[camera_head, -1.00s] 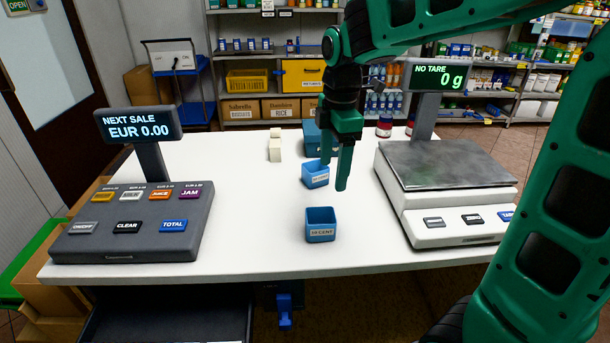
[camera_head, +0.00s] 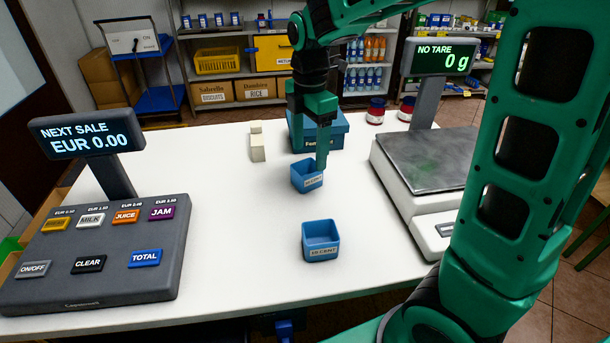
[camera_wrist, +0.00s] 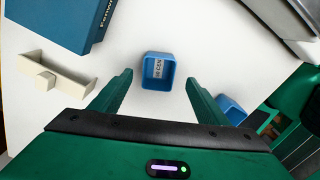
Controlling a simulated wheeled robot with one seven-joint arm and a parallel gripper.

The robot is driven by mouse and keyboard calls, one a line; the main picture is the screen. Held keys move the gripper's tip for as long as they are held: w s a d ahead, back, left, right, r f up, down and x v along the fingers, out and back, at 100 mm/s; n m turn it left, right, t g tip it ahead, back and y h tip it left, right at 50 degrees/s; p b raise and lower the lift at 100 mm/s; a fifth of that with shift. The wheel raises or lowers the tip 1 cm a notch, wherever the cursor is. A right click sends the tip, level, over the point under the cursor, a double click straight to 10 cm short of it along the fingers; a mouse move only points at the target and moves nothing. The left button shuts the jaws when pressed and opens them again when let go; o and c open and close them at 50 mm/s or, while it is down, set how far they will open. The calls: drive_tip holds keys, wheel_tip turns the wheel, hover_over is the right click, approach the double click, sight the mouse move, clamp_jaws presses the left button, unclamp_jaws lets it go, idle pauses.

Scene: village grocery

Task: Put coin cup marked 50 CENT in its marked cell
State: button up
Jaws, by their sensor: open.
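My gripper (camera_head: 308,142) is open and points down over the middle of the white counter. A blue square cup (camera_head: 306,177) stands at its fingertips; its label ends in CENT, with a first digit too small to be sure of. In the wrist view this cup (camera_wrist: 157,72) lies between and just beyond the open fingers (camera_wrist: 159,80), with a label that looks like 50 CENT. A second blue cup (camera_head: 320,241), apparently marked 10 CENT, stands nearer the front edge; it also shows in the wrist view (camera_wrist: 229,108). No marked cell is readable.
The scale (camera_head: 430,165) is to the right, the till keypad (camera_head: 95,255) to the left. A blue handle (camera_head: 284,328) shows below the front edge.

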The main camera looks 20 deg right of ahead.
sight(306, 167)
drive_tip(key=shift+a+f, duration=0.15)
drive_tip(key=shift+f, duration=0.45)
drive_tip(key=shift+a+f, duration=0.15)
drive_tip(key=shift+f, duration=0.4)
drive_tip(key=shift+w+f, duration=0.1)
drive_tip(key=shift+f, duration=2.45)
drive_tip(key=c, duration=1.2)
drive_tip(key=shift+r, duration=0.15)
drive_tip(key=shift+r, duration=0.6)
wheel_tip(306, 167, up, 3)
drive_tip(key=shift+f, duration=0.1)
drive_tip(key=s+a+r, duration=0.6)
drive_tip(key=a, duration=0.3)
drive_tip(key=shift+s+a+r, duration=0.25)
drive_tip(key=shift+s+r, duration=0.05)
drive_tip(key=shift+r, duration=0.1)
